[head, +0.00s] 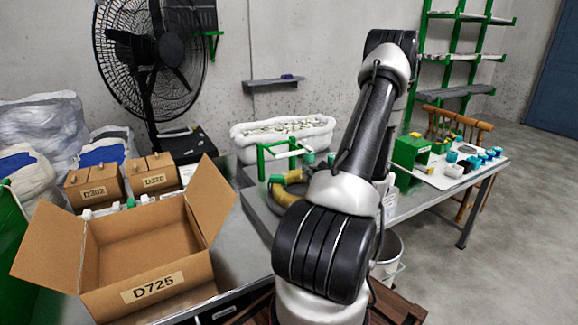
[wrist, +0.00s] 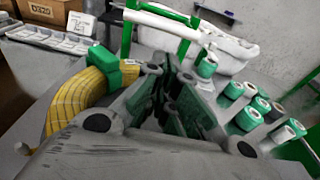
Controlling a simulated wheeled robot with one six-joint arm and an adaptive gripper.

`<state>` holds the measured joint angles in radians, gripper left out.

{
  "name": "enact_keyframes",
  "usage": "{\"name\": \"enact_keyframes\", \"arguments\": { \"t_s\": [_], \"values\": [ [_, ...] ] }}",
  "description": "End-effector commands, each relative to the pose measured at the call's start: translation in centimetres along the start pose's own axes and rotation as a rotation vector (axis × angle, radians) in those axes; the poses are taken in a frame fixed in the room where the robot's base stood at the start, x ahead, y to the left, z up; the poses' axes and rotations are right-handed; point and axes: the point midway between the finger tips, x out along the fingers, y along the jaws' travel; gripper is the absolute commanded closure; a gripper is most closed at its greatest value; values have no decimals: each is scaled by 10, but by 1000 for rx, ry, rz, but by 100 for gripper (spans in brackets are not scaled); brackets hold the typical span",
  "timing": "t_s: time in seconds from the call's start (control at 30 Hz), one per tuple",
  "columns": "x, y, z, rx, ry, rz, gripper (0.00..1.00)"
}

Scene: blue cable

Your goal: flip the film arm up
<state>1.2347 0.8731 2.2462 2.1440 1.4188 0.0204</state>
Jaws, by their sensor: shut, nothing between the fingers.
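A green frame with a pale crossbar (head: 285,150), which looks to be the film arm, stands at the back of the grey bench unit in the head view. In the wrist view its pale bar (wrist: 165,22) runs across the top between green posts, beyond my fingertips. My gripper (wrist: 175,85) is shut and empty, pointing toward the frame. I cannot tell whether it touches the frame. A yellow ribbed curved piece with a green end (wrist: 78,98) lies left of my fingers. My arm hides my gripper in the head view.
A white bag-like tub (head: 285,132) stands behind the frame. An open carton D725 (head: 150,250) is at the front left. Several green-and-white rolls (wrist: 245,118) stand right of my gripper. A green box (head: 410,152) is on the right table.

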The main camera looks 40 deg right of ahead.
Motion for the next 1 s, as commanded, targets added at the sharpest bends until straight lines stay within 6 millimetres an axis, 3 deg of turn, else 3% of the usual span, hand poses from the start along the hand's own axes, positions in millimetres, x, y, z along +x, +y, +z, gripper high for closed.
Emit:
{"name": "enact_keyframes", "arguments": {
  "t_s": [0.37,0.8,1.0],
  "values": [
    [7,1,0,-2,0,4,100],
    [80,3,1,-3,-1,7,100],
    [98,2,1,-3,0,5,100]
  ]
}}
